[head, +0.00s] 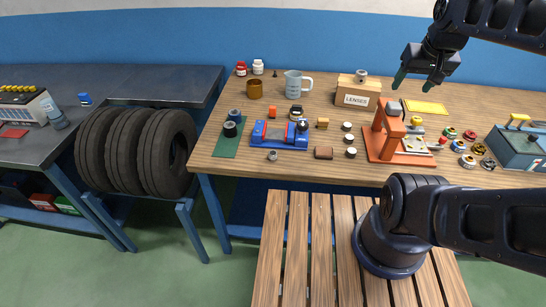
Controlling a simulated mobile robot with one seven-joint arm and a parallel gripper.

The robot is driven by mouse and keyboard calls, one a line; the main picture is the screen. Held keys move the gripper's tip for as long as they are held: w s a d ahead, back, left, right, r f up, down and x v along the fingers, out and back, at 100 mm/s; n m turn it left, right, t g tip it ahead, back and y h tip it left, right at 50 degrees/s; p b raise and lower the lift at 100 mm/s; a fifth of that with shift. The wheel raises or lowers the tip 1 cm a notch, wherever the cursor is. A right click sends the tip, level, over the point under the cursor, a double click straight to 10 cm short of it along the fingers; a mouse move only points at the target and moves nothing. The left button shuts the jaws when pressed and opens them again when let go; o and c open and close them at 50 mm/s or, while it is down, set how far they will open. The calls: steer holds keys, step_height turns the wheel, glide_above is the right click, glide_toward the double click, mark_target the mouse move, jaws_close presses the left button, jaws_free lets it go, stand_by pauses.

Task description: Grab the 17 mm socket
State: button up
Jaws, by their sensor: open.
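No size marking can be read, so I cannot tell which piece is the 17 mm socket. A small silver ring-like piece (272,155), possibly a socket, sits near the wooden bench's front edge, in front of a blue tool. Two dark cylinders, a rear one (235,115) and a front one (229,129), stand on a green mat (226,147) at the bench's left end. My gripper (414,82) is open and empty at the upper right, fingers pointing down, apart from these pieces. It appears above the bench, near a yellow pad.
The blue tool (281,134) and an orange press (392,135) stand on the wooden bench (215,165). A lens box (358,93), pitcher (295,84) and brown mug (254,89) are behind. Several small discs lie rightward. Tyres (165,150) stand left; a slatted platform (295,250) is in front.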

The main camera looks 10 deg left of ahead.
steer(key=shift+w+a, duration=0.1)
steer(key=shift+c, duration=0.2)
steer(key=w+a+f+n+g, duration=0.2)
steer(key=w+a+f+n, duration=0.15)
steer(key=w+a, duration=0.35)
steer(key=n+g+h, duration=0.1)
steer(key=n+g, duration=0.2)
steer(key=n, duration=0.9)
glide_toward(273, 153)
steer(key=shift+s+d+f, duration=0.1)
steer(key=shift+d+f, duration=0.05)
steer(key=shift+f, duration=1.55)
steer(key=shift+d+f, duration=0.15)
steer(key=shift+f, duration=1.55)
steer(key=shift+d+f, duration=0.15)
steer(key=shift+f, duration=1.55)
